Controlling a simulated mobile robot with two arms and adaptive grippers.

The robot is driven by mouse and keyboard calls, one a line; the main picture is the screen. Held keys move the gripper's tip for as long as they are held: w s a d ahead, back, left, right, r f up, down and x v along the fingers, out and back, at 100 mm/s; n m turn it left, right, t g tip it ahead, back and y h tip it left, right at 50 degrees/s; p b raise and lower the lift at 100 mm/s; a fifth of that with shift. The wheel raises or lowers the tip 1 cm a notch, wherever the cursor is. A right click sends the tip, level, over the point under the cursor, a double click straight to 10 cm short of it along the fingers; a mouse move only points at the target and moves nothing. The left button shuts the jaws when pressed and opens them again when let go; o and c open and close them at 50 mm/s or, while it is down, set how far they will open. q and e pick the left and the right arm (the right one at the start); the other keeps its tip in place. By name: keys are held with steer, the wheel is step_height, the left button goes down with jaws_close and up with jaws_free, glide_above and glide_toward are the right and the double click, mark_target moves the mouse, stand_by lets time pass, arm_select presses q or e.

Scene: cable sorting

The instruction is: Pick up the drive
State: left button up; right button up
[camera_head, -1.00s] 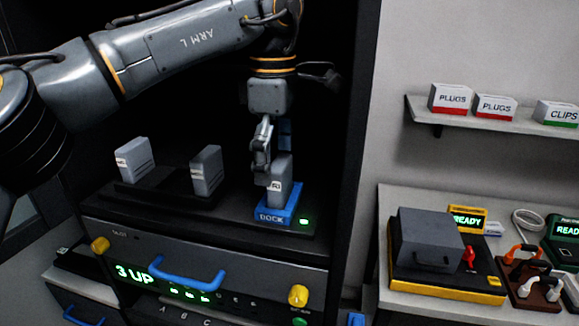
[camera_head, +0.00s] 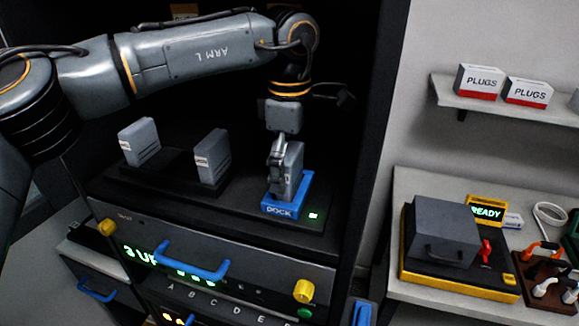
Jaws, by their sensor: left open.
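A grey drive (camera_head: 292,168) stands upright in the blue dock (camera_head: 283,209), marked DOCK, on the right of the black shelf. My left gripper (camera_head: 278,172) points down at the drive. Its near finger covers the left part of the drive's front; the other finger is hidden. The gripper is open, and I cannot tell whether it touches the drive. Two more grey drives, one at the left (camera_head: 139,142) and one in the middle (camera_head: 212,157), stand in a black rack. My right gripper is out of view.
Below the shelf is a panel with a blue handle (camera_head: 192,262) and yellow knobs (camera_head: 303,291). The cabinet's right wall (camera_head: 367,140) stands close to the dock. A side table holds a grey box on a yellow base (camera_head: 459,282). A wall shelf (camera_head: 465,101) carries small boxes.

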arm_select(q)
steer(key=shift+f, duration=0.5)
steer(key=c, duration=1.4)
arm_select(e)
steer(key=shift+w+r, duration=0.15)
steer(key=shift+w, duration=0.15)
arm_select(q)
steer(key=shift+d+r+b, duration=0.1)
steer(key=shift+r+b, duration=0.65)
steer(key=shift+r, duration=0.65)
steer(key=shift+s+r+b, duration=0.25)
steer(key=shift+b, duration=0.05)
steer(key=s+a+r+b, duration=0.2)
steer(key=s+a, duration=0.1)
steer(key=s, duration=0.5)
steer(key=s+a+r+b, duration=0.1)
steer(key=s+a, duration=0.3)
steer(key=s, duration=0.4)
steer(key=shift+r+b, duration=0.4)
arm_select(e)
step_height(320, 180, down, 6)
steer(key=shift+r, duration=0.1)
